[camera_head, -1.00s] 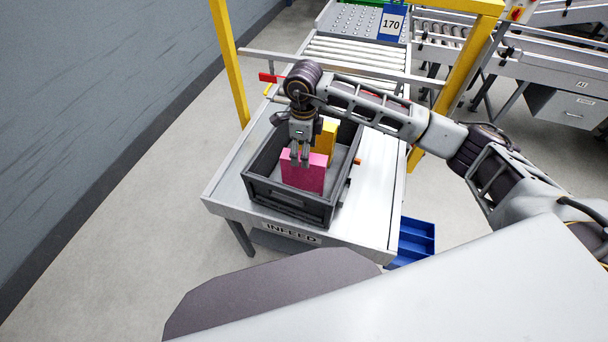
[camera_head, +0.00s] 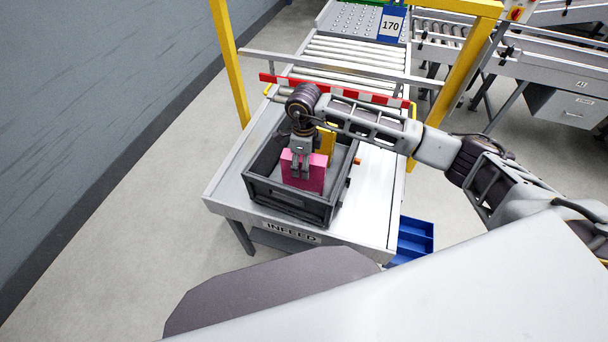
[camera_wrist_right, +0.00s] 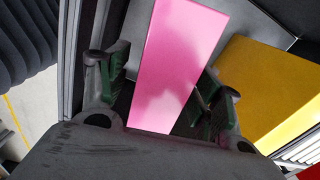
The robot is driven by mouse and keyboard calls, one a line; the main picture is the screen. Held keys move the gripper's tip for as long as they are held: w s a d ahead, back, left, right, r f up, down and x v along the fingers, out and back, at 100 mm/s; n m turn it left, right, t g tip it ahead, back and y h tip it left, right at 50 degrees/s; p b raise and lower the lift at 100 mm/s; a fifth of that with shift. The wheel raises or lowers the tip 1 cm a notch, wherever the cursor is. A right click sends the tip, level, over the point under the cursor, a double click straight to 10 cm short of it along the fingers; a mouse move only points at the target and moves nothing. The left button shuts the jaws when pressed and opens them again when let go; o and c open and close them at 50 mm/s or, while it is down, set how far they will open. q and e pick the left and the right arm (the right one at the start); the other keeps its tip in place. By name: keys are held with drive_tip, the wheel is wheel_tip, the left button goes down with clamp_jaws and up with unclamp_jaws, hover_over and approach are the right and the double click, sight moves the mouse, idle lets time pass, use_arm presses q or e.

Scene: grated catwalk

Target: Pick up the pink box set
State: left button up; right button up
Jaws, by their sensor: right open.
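The pink box set (camera_head: 303,173) stands upright in a dark grey crate (camera_head: 287,204) on the infeed table. It also shows in the right wrist view (camera_wrist_right: 180,62), between the two fingers. My right gripper (camera_head: 301,170) is open and points down at the box set, with its fingers around the top part. In the right wrist view my right gripper (camera_wrist_right: 163,95) has one finger on each side of the box set. Whether the fingers touch it cannot be told. My left gripper is not in view.
A yellow box (camera_head: 326,144) stands behind the pink one in the same crate; the right wrist view shows it close to one finger (camera_wrist_right: 265,95). The crate walls surround both. A red and white bar (camera_head: 340,92) crosses behind the crate. A blue bin (camera_head: 413,240) sits low at the right.

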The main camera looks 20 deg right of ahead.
wheel_tip(320, 180, down, 4)
drive_tip(key=shift+r+p, duration=0.1)
drive_tip(key=shift+p, duration=0.25)
drive_tip(key=c, duration=1.4)
drive_tip(key=shift+r, duration=0.1)
wheel_tip(320, 180, up, 10)
drive_tip(key=shift+f+b, duration=0.1)
drive_tip(key=shift+b, duration=0.7)
